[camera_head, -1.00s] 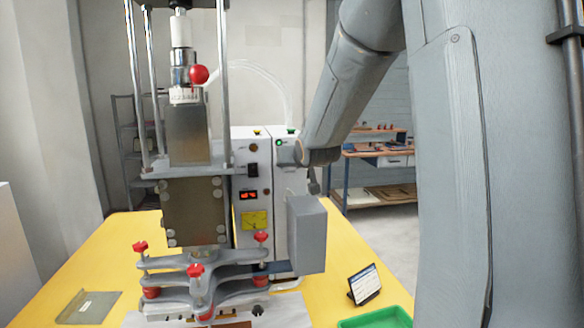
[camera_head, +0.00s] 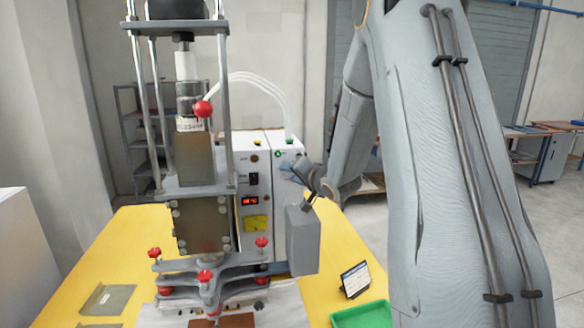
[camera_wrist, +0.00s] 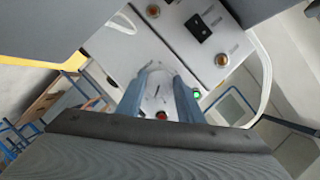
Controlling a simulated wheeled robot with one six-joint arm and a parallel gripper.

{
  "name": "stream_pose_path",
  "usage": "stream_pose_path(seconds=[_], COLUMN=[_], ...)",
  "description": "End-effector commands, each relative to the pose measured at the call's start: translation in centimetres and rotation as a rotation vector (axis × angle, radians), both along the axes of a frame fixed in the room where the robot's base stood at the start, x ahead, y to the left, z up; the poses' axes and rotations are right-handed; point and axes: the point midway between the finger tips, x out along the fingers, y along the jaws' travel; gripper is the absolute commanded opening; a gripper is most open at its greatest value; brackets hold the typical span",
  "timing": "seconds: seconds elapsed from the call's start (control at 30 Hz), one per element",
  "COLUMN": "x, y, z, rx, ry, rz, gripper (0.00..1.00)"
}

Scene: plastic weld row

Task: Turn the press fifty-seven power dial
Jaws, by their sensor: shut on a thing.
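The power dial (camera_wrist: 157,88) is a pale round knob with a dark line, on the white control box. In the wrist view it sits between the two blue-grey fingers of my gripper (camera_wrist: 159,98), which are shut on it. The white control box (camera_head: 284,205) stands behind the press (camera_head: 203,225) in the head view. My gripper (camera_head: 291,170) reaches the box's upper front there, just below a green light (camera_head: 278,154). My gripper hides the dial in the head view. A green light (camera_wrist: 196,94) and a black switch (camera_wrist: 198,27) show near the dial in the wrist view.
A grey box (camera_head: 303,240) juts up in front of the control box, below my wrist. A small dark display stand (camera_head: 355,279) and a green tray (camera_head: 362,315) are on the yellow table (camera_head: 120,240). White hoses (camera_head: 265,84) arch above the control box.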

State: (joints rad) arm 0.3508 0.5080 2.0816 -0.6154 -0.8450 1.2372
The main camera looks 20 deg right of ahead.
Motion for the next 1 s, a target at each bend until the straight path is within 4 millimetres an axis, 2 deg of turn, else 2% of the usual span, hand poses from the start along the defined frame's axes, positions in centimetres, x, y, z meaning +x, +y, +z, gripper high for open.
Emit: stream_pose_path(seconds=[0.4,1.0], x=[0.05,0.07], y=[-0.31,-0.33], z=[0.05,0.05], rx=[0.259,0.331], ry=[-0.056,-0.072], rz=[-0.005,-0.005], gripper=[0.11,0.11])
